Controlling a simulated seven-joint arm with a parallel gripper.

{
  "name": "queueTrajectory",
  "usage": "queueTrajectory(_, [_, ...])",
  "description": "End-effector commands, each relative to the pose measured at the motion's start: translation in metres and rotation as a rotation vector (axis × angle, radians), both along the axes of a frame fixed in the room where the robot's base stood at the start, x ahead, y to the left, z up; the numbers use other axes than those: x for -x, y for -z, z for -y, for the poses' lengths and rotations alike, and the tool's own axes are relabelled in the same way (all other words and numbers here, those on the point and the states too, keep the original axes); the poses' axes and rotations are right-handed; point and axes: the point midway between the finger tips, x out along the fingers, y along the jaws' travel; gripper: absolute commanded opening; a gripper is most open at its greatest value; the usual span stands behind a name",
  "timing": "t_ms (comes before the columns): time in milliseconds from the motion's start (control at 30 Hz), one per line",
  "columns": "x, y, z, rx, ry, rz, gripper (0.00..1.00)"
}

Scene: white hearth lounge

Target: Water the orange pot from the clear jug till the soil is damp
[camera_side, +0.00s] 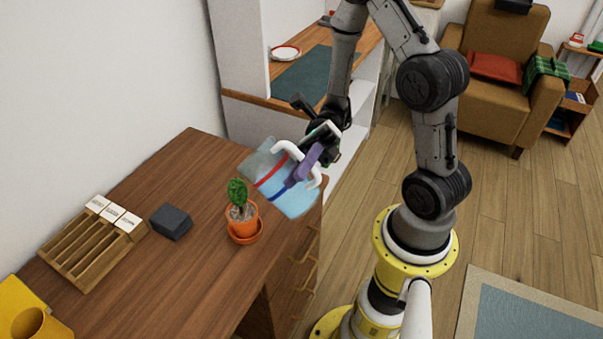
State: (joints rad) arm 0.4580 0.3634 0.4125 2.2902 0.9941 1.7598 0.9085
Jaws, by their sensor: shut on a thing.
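The orange pot (243,221) stands on an orange saucer (246,239) near the front edge of the wooden desk. It holds a small green plant (238,192) and greyish soil whose dampness I cannot tell. The clear jug (285,194) has a red band, a blue band and a white handle. It is tilted, with its upper left end close to the plant in the picture. My gripper (307,166) is shut on the jug at its handle side. I cannot tell whether water is flowing from the jug.
A dark grey block (171,222) and a wooden slotted tray (83,252) with white labels lie to the left on the desk (175,285).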

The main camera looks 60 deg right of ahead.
Motion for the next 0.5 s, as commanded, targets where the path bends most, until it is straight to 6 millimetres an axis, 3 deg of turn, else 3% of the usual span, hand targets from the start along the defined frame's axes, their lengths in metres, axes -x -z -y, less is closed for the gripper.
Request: queueTrajectory(500, [-0.007, -0.015, 0.000, -0.001, 0.000, -0.098, 0.00])
